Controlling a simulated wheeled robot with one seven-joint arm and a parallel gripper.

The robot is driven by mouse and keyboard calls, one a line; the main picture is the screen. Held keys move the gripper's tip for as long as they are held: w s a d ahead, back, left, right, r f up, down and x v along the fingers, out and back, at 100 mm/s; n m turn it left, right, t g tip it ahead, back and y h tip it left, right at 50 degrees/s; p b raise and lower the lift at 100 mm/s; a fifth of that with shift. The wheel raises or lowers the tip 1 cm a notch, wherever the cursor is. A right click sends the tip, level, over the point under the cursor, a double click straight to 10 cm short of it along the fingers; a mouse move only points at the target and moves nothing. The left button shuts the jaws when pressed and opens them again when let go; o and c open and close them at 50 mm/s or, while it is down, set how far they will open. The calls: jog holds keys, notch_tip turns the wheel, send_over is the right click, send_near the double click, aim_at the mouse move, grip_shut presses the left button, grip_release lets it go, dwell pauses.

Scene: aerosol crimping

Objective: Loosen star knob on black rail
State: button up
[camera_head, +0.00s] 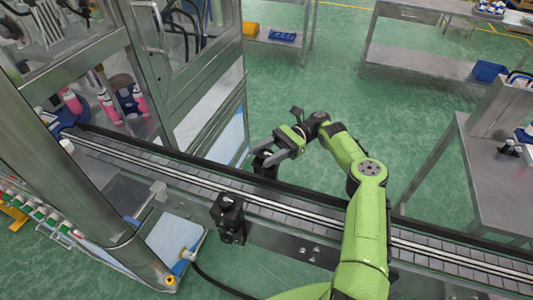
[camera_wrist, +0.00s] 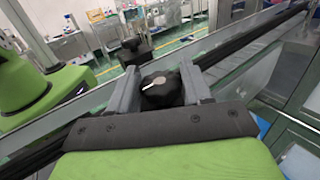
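The star knob (camera_wrist: 162,90) is black with a pale pointer mark on its face. In the wrist view it sits between the two grey fingers of my gripper (camera_wrist: 160,82) and fills the gap, with both fingers at its sides. In the head view my gripper (camera_head: 268,160) is at the far edge of the conveyor, by the black rail (camera_head: 330,193), and the knob is hidden there. The black rail (camera_wrist: 250,43) also runs off to the upper right in the wrist view.
The conveyor (camera_head: 285,212) crosses diagonally under my arm. A black block-shaped device (camera_head: 229,215) stands on its near side. A glass-doored machine frame (camera_head: 195,60) with pink bottles (camera_head: 72,101) is at left. A metal table (camera_head: 492,165) stands at right.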

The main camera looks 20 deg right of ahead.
aim_at(266, 153)
jog(key=o, duration=0.3)
jog(key=shift+r, duration=0.15)
notch_tip(266, 153, up, 10)
jog(key=shift+f+p, duration=0.1)
jog(key=shift+p, duration=0.45)
jog(key=shift+a, duration=0.1)
